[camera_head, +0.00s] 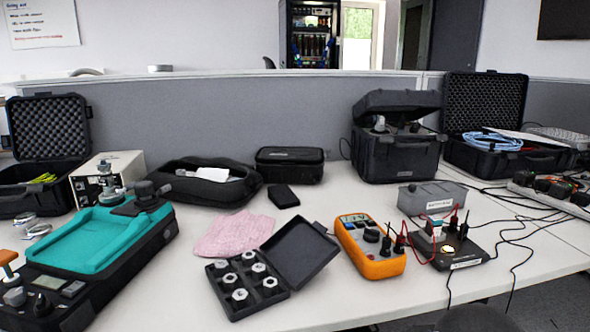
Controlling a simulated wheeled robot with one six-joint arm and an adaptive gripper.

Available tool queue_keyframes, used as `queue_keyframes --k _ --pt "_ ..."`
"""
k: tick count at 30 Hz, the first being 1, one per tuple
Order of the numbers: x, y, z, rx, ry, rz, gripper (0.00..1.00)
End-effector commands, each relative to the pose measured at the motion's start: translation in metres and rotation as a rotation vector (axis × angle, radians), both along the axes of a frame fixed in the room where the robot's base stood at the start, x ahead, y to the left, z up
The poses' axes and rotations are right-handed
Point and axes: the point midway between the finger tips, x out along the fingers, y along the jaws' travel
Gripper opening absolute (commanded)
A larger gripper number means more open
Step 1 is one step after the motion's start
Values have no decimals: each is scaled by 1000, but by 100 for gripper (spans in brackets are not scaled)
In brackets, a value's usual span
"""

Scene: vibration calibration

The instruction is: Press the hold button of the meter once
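The meter (383,268) is an orange handheld multimeter lying face up on the white table, right of the picture's middle. Its small display (354,219) is at the far end and a dark dial (371,235) sits in the middle of its face. Small coloured keys show near the display, but they are too small to tell which is the hold button. Dark plugs stand up at its near right side, with a lead running right to a black test box (465,249). My gripper is not in view.
An open black case (303,252) of metal parts lies just left of the meter, beside a pink cloth (232,236). A teal-topped device (98,240) fills the left. A grey box (431,196) and loose cables lie right. Bare table (345,300) shows in front of the meter.

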Motion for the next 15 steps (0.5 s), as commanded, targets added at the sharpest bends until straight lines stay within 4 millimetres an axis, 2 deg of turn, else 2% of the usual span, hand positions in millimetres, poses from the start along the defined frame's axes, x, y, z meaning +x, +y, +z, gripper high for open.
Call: queue_keyframes --k 2,13,14,15 --pt "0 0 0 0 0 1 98" --pt "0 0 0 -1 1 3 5" --pt "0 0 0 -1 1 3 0" --pt "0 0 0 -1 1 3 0"
